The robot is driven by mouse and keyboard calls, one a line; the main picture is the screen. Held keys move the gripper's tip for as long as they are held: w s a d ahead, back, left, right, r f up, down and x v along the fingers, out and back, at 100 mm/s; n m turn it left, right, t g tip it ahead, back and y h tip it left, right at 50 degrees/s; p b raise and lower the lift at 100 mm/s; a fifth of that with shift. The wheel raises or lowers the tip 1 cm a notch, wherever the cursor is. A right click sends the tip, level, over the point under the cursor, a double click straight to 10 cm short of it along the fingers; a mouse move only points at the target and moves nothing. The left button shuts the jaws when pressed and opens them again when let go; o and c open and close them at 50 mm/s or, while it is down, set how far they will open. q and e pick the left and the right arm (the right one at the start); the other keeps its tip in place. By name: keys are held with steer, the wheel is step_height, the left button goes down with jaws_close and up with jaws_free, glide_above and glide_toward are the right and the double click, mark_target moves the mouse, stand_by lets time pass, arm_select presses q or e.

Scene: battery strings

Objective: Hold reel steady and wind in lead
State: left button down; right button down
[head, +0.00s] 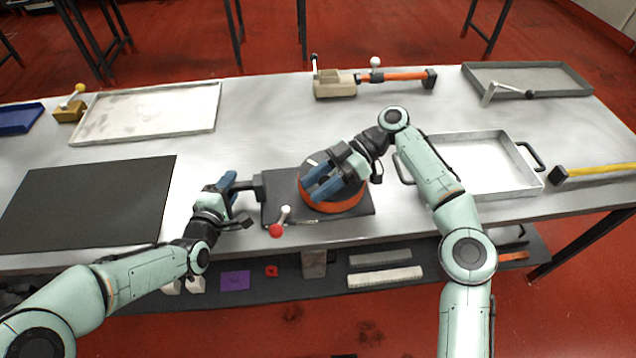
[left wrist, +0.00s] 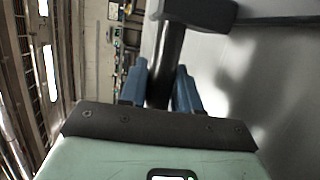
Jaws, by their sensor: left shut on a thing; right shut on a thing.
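The reel (head: 345,207), dark on top with an orange rim, sits on a dark base plate (head: 366,203) at the table's front edge. A dark handle (head: 248,186) sticks out from the plate's left side; it also shows in the left wrist view (left wrist: 168,50). My left gripper (head: 230,186) is shut on this handle, its blue fingers (left wrist: 160,88) on either side. My right gripper (head: 322,183) is shut over the reel's top; its fingers hide what they grip. I cannot make out a loose lead.
A dark mat (head: 85,205) lies left, with a pale tray (head: 145,112) behind it. A tan block (head: 335,88) and an orange bar (head: 405,76) lie at the back. A handled tray (head: 480,193) and a yellow bar (head: 605,169) are right. A lower shelf (head: 440,262) holds small items.

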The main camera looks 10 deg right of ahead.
steer(key=shift+w+d+f, duration=0.1)
steer(key=shift+w+d, duration=0.05)
steer(key=shift+d, duration=0.15)
steer(key=c, duration=0.5)
jaws_free()
steer(key=shift+d, duration=0.1)
steer(key=shift+c, duration=0.2)
steer(key=shift+a, duration=0.2)
steer(key=shift+a+t, duration=0.1)
steer(key=shift+t, duration=0.2)
